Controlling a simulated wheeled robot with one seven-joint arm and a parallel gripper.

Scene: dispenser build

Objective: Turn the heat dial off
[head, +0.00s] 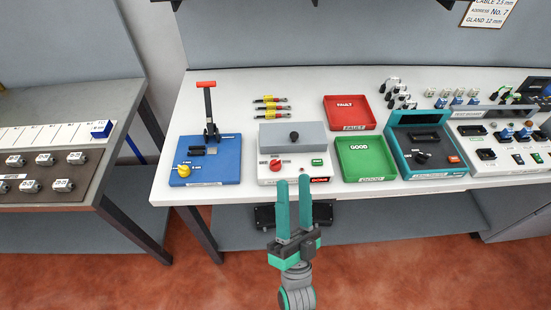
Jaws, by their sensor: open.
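A white unit with a grey lid (292,136) stands near the table's front edge in the head view. A red dial (276,164) sits on the left of its front panel, most likely the heat dial; its small labels are unreadable. A green button (317,162) and a red "DONE" label (320,179) are to its right. My gripper (294,183) is open and empty, with its two teal fingers pointing toward the unit. In the picture the fingertips lie just below and right of the red dial, apart from it. I cannot tell their height above the table.
A blue press (225,165) with a red-handled lever and yellow dial (184,170) stands left. Right are a red FAULT tray (346,102), a green GOOD tray (341,158) and a teal unit with a black dial (422,158). Several yellow-marked cables (270,107) lie behind.

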